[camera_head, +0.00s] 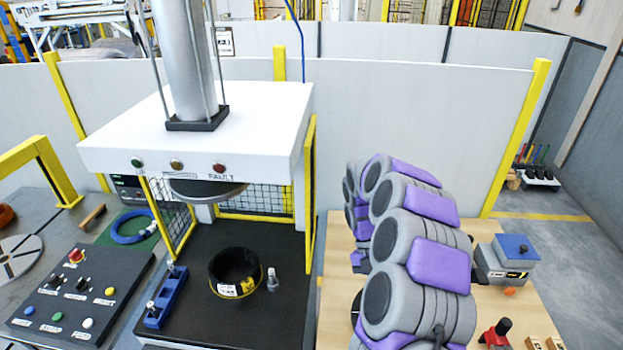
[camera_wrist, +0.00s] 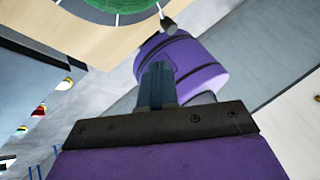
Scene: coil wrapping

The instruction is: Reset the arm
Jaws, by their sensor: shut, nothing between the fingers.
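My arm, grey and purple, is folded up at the right of the head view, over the wooden table (camera_head: 335,240). My gripper itself cannot be made out there. In the wrist view my gripper (camera_wrist: 157,68) shows as dark fingers close together, shut with nothing between them. A purple arm link of mine is just behind the fingers. A black coil with a yellow band and a white label (camera_head: 235,272) sits on the black bed of the press (camera_head: 220,130), beneath the round press plate (camera_head: 208,190), well left of my arm. No object touches the fingers.
A control panel (camera_head: 80,293) stands left of the press. A blue block (camera_head: 165,298) and a small metal post (camera_head: 272,279) flank the coil. A blue-topped grey device (camera_head: 505,258) and a red tool (camera_head: 497,333) are right of my arm. A green disc (camera_wrist: 108,8) shows in the wrist view.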

